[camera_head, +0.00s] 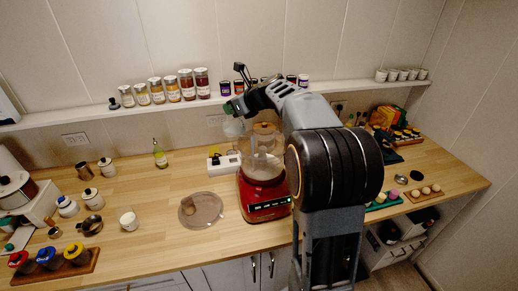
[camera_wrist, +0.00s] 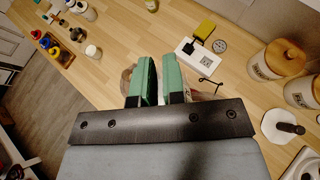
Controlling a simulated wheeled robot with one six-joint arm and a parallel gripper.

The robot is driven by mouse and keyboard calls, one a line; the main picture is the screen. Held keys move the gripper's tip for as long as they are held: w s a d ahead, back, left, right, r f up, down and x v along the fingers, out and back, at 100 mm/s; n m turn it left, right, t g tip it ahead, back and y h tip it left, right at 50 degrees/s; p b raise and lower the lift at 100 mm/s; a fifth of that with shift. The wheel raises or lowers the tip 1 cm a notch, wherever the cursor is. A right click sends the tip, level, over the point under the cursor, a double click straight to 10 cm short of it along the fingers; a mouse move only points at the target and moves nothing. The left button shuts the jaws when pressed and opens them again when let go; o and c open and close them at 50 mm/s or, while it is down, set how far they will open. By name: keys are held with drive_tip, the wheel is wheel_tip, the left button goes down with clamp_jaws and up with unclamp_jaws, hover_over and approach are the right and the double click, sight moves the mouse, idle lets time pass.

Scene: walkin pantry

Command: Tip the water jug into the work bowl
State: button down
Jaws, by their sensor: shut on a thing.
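My gripper (camera_head: 233,108) is raised over the counter, to the upper left of the red appliance. Its green fingers (camera_wrist: 160,82) are shut on a clear thing, apparently the water jug (camera_head: 234,128), hanging just below them in the head view. In the wrist view the fingers hide most of it, and only pale clear edges show beside them. I cannot tell its tilt or how much water it holds. The clear work bowl (camera_head: 262,166) sits on the red appliance base (camera_head: 265,198), below and right of the jug in the head view. The jug appears apart from it.
A round clear lid (camera_head: 201,210) lies left of the appliance. A white power strip (camera_head: 224,162) lies behind it. Wooden-lidded canisters (camera_wrist: 286,56) stand close by in the wrist view. A shelf (camera_head: 160,108) with several jars runs behind. Counter left of the lid is partly clear.

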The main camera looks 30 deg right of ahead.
drive_tip(key=shift+s+d+b, duration=0.1)
drive_tip(key=shift+s+b, duration=0.1)
drive_tip(key=shift+b, duration=0.45)
drive_tip(key=shift+s+d+r+t+y+b, duration=0.25)
drive_tip(key=shift+t+b, duration=0.2)
drive_tip(key=shift+b, duration=0.85)
drive_tip(key=shift+s+d+r+t+y+b, duration=0.15)
drive_tip(key=shift+s+t+y+b, duration=0.25)
drive_tip(key=shift+b, duration=0.85)
drive_tip(key=shift+s+d+r+t+b, duration=0.1)
drive_tip(key=shift+s+d+t+b, duration=0.15)
drive_tip(key=shift+b, duration=0.3)
drive_tip(key=shift+s+d+r+y+b, duration=0.15)
drive_tip(key=shift+s+d+y+b, duration=0.2)
drive_tip(key=shift+b, duration=0.35)
